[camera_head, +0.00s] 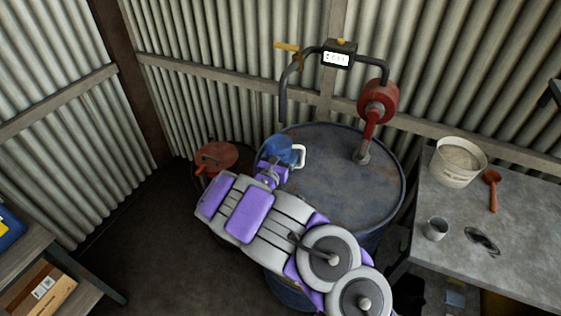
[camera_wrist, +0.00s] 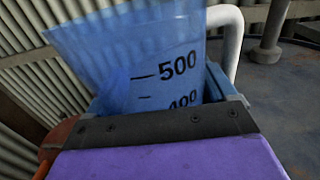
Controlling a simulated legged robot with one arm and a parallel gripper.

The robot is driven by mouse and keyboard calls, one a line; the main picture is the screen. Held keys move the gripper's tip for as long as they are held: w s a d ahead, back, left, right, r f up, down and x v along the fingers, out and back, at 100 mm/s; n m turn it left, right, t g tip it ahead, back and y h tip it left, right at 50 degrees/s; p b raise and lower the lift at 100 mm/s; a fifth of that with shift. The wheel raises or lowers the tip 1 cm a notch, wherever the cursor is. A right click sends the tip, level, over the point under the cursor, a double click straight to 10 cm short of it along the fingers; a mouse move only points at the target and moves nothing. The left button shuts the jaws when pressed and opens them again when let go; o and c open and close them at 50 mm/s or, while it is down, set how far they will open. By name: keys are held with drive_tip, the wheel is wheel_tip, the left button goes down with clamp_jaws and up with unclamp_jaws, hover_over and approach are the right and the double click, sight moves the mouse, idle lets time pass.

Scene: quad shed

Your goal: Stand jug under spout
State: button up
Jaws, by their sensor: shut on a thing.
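A translucent blue jug (camera_head: 277,150) with a white handle stands out at the left edge of the drum top in the head view. My gripper (camera_head: 268,172) is shut on it. In the wrist view the jug (camera_wrist: 135,65) shows black marks 500 and 400, tilted in the picture, with its white handle on the right. The spout (camera_head: 283,112) is the down-turned end of a dark curved pipe. In the head view it ends just above the jug; I cannot tell whether it is directly over the mouth. The jug's base is hidden.
The pipe runs from a red pump (camera_head: 377,101) on a blue drum (camera_head: 330,190), past a meter (camera_head: 339,55). A red lidded container (camera_head: 216,158) stands left of the drum. The right-hand bench (camera_head: 465,240) holds a white bucket (camera_head: 457,162), a red scoop (camera_head: 492,190) and a grey cup (camera_head: 436,228).

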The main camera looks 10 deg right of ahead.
drive_tip(key=shift+w+d, duration=0.15)
drive_tip(key=shift+w, duration=0.3)
drive_tip(key=shift+w+d, duration=0.1)
drive_tip(key=shift+d, duration=0.1)
drive_tip(key=shift+d+f, duration=0.15)
drive_tip(key=shift+f, duration=0.1)
drive_tip(key=f+b, duration=0.1)
drive_tip(key=f, duration=0.2)
drive_tip(key=shift+a+f, duration=0.1)
drive_tip(key=shift+a, duration=0.45)
drive_tip(key=o, duration=0.6)
drive_tip(key=shift+d, duration=0.1)
drive_tip(key=shift+o, duration=1.4)
drive_tip(key=shift+d, duration=0.3)
drive_tip(key=shift+s+a, duration=0.3)
drive_tip(key=shift+a, duration=0.15)
drive_tip(key=p+v, duration=0.2)
drive_tip(key=v, duration=0.8)
drive_tip(key=shift+s+a, duration=0.25)
drive_tip(key=shift+s, duration=0.3)
drive_tip(key=shift+s, duration=0.1)
